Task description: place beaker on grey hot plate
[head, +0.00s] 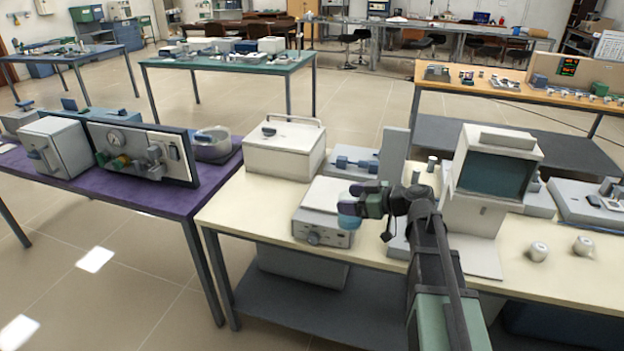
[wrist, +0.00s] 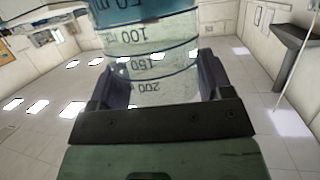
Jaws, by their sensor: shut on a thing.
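The beaker (head: 348,217) is clear with blue liquid in it. In the wrist view the beaker (wrist: 150,45) fills the space between the two fingers, with printed marks such as 100 and 200 on its side. My gripper (head: 357,203) is shut on it; the gripper also shows in the wrist view (wrist: 155,88). The grey hot plate (head: 320,196) is a low box with a pale flat top and a front knob. In the head view the beaker overlaps its right front part. I cannot tell whether the beaker touches the plate.
A white lidded box (head: 284,150) stands behind and left of the hot plate. A device with a dark screen (head: 494,174) stands to the right, and an upright grey panel (head: 394,155) behind my gripper. Two small white vessels (head: 538,251) sit on the cream bench at right.

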